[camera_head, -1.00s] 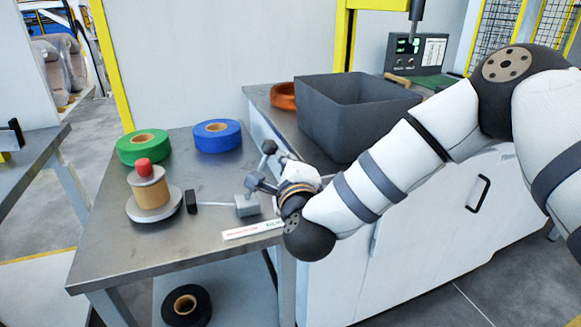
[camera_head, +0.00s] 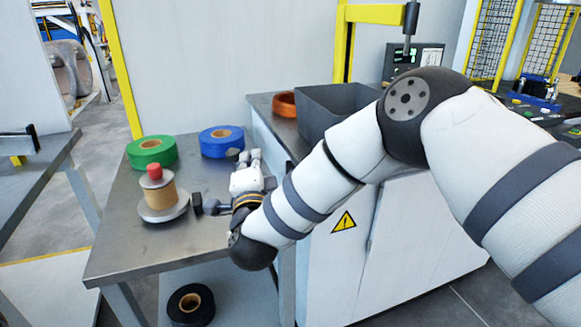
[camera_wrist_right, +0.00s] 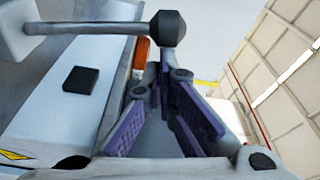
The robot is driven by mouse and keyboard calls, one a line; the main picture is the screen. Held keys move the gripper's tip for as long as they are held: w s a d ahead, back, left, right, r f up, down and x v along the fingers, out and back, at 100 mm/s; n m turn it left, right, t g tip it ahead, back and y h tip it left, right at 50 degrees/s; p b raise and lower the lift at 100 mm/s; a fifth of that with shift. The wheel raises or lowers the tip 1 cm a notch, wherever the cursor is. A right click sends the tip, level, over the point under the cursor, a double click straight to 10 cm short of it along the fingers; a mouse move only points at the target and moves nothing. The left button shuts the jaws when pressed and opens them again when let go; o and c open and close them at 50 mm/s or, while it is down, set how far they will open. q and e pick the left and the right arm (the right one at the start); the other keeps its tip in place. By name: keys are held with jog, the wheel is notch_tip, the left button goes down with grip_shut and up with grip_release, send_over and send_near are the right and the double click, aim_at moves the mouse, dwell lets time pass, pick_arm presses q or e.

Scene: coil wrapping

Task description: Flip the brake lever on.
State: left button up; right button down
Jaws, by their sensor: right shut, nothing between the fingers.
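The brake lever shows in the head view as a short rod with a black knob (camera_head: 197,203) at its left end, on the metal table. Its base is hidden behind my right gripper. In the right wrist view, the lever's black knob (camera_wrist_right: 168,28) ends a metal rod (camera_wrist_right: 85,29) that comes from a grey block (camera_wrist_right: 15,30) at the upper left. My right gripper (camera_head: 225,207) is close beside the lever. Its purple-padded fingers (camera_wrist_right: 165,78) are shut and empty, their tips just below the knob in the wrist view. Contact cannot be told. My left gripper is not in view.
A spool with a red top (camera_head: 160,197) stands left of the lever. Green (camera_head: 152,151) and blue (camera_head: 222,141) tape rolls lie behind it. A dark grey bin (camera_head: 330,105) and an orange coil (camera_head: 284,104) are on the white cabinet (camera_head: 340,265). A black roll (camera_head: 190,304) lies on the lower shelf.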

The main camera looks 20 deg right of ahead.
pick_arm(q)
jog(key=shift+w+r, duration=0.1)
pick_arm(e)
jog(key=shift+a+f+n+t, duration=0.15)
jog(key=shift+a+n+t, duration=0.15)
jog(key=shift+a+n, duration=0.9)
jog(key=shift+s, duration=0.1)
